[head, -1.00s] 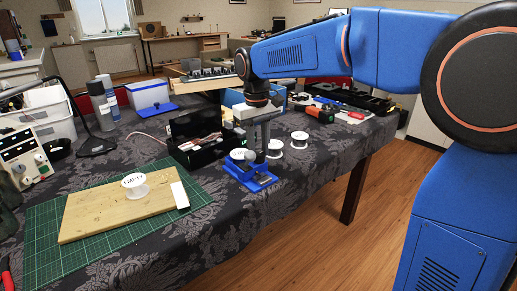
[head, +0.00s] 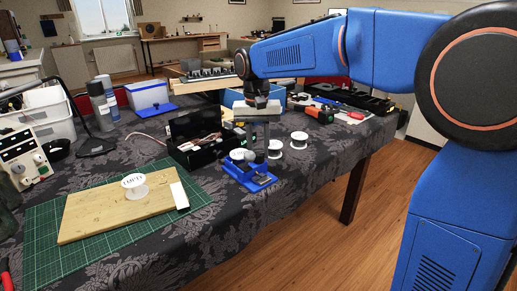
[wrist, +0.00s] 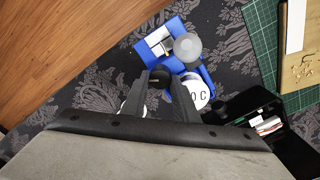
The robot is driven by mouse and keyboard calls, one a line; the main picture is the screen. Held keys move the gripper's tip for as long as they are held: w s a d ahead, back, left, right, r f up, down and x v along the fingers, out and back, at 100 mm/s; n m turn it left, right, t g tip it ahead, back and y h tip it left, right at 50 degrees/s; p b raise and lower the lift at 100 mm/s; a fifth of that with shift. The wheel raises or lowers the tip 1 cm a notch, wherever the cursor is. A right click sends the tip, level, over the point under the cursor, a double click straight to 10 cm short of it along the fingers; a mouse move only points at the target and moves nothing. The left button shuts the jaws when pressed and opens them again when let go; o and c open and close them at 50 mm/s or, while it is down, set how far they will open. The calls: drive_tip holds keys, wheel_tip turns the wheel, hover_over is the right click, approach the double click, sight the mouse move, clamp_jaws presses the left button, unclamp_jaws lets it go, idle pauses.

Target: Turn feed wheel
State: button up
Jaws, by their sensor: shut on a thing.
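A small blue device (head: 247,177) with white and grey round parts stands on the cloth near the table's front edge. In the wrist view its blue body (wrist: 201,71) carries a translucent grey disc (wrist: 187,47), and a white labelled spool (wrist: 197,92) sits beside my fingers. My gripper (head: 260,150) points down over the device. In the wrist view my gripper (wrist: 160,84) has a dark round wheel (wrist: 160,76) between its fingers, apparently the feed wheel, and is shut on it. The fingers hide much of the wheel.
White spools (head: 299,139) stand just right of the device. An open black case (head: 196,146) lies behind it to the left. A wooden board (head: 115,208) with a spool marked EMPTY (head: 135,186) lies on the green mat (head: 45,235). The floor is beyond the table edge.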

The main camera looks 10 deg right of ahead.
idle(0.3)
drive_tip(key=o, duration=1.1)
drive_tip(key=r, duration=1.7)
drive_tip(key=shift+a+r, duration=0.2)
drive_tip(key=shift+a, duration=0.1)
drive_tip(key=s+d+f+t, duration=0.1)
drive_tip(key=s+d+f, duration=0.2)
drive_tip(key=s+d, duration=0.45)
drive_tip(key=s+d+f+t, duration=0.1)
drive_tip(key=s+d+f, duration=0.3)
drive_tip(key=s+f, duration=0.3)
drive_tip(key=s+d+f+n+t, duration=0.1)
drive_tip(key=s+d+f, duration=0.4)
drive_tip(key=s+f, duration=0.3)
drive_tip(key=s+d+f+t, duration=0.1)
drive_tip(key=s+d+f, duration=0.3)
drive_tip(key=s+f, duration=0.3)
drive_tip(key=shift+s+d+f+t, duration=0.25)
drive_tip(key=shift+d+f+t, duration=0.15)
drive_tip(key=shift+f, duration=0.1)
